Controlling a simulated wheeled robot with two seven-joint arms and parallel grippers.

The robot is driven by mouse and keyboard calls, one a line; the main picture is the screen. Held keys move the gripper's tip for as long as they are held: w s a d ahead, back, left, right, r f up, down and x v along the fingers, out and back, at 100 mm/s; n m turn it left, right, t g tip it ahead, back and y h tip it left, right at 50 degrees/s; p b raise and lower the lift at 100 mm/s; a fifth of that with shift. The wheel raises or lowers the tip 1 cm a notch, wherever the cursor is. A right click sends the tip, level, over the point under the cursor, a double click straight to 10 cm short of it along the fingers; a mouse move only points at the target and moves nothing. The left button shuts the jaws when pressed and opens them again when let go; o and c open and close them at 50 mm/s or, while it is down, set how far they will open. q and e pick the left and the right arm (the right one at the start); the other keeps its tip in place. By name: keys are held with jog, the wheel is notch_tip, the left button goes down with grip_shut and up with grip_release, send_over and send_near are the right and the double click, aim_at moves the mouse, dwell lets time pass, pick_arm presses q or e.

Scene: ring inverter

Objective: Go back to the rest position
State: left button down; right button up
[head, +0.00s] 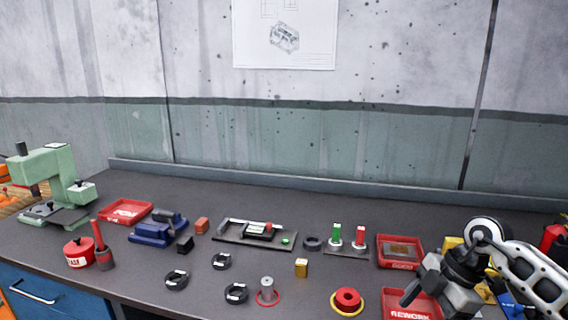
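My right gripper (424,290) is at the right side of the head view, above the red tray marked REWORK (410,312), and hides part of it. Its arm comes in from the right edge. I cannot tell whether its fingers are apart, and no held object shows. My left gripper is not in view. Several dark rings lie on the bench, at the front left (177,281), the middle (221,261) and the front centre (236,294). A grey post (267,290) stands inside a red circle.
A red GOOD tray (400,251) stands behind the REWORK tray. A fixture plate (255,234) and a stand with green and red posts (347,246) are mid-bench. A blue vise (158,229), red can (79,253) and green press (52,181) stand left. The bench's centre front has free patches.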

jog(key=s+a+t+y, duration=0.25)
jog(key=a+y, duration=0.35)
jog(key=a, duration=0.4)
jog(key=s+a+t+y, duration=0.1)
jog(key=a+t+y, duration=0.2)
jog(key=a+y, duration=0.5)
jog(key=s+d+f+m+t+h, duration=0.2)
jog(key=s+f+m+h, duration=0.5)
jog(key=f+m+h, duration=0.1)
jog(key=s+d+f+m+t+h, duration=0.2)
jog(key=s+f+m+h, duration=0.4)
jog(key=f, duration=0.5)
jog(key=shift+s+d+f+m+h, duration=0.25)
jog(key=shift+s+d+m+h, duration=0.25)
jog(key=shift+m+h, duration=0.55)
jog(key=shift+w+d, duration=0.1)
